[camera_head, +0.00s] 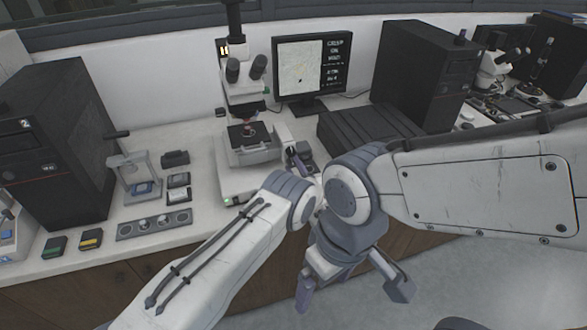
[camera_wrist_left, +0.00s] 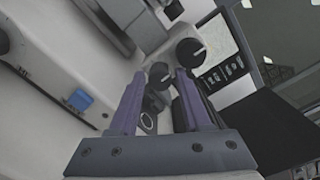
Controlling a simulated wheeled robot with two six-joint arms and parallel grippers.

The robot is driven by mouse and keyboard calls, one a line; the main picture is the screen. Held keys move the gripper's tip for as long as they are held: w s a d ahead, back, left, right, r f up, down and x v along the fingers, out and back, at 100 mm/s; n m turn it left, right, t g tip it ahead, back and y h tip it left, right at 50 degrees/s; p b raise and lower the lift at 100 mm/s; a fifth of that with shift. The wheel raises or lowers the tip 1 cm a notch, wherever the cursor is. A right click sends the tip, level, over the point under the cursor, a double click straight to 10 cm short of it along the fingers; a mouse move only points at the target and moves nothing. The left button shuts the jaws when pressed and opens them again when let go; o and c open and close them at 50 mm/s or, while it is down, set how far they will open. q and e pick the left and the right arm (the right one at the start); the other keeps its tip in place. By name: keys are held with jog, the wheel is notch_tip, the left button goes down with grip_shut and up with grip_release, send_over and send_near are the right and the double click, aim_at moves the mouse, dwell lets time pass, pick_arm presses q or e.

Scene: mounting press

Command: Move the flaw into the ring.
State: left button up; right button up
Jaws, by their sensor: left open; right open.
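The microscope (camera_head: 245,85) stands on the bench, with a dark stage (camera_head: 248,134) under its objective. My left gripper (camera_head: 297,158) is at the right side of the microscope base. In the left wrist view its open fingers (camera_wrist_left: 160,75) straddle a small dark knob (camera_wrist_left: 159,72); contact cannot be told. A larger knob (camera_wrist_left: 190,52) is beyond the right fingertip. My right gripper (camera_head: 352,290) hangs open and empty over the floor.
A dark flat box (camera_head: 365,130) and a black tower (camera_head: 425,75) stand right of the microscope. Another tower (camera_head: 55,140), a small press (camera_head: 135,175) and a grey tray (camera_head: 155,224) are at the left. My right arm covers the bench's right front.

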pick_arm(q)
grip_shut()
jog(key=shift+f, duration=0.1)
jog(key=shift+f+m+b, duration=0.15)
jog(key=shift+m+b, duration=0.55)
jog(key=shift+b, duration=0.3)
jog(key=shift+m+b, duration=1.1)
jog(key=shift+b, duration=0.15)
jog(key=shift+m+b, duration=1.75)
jog(key=shift+m, duration=0.35)
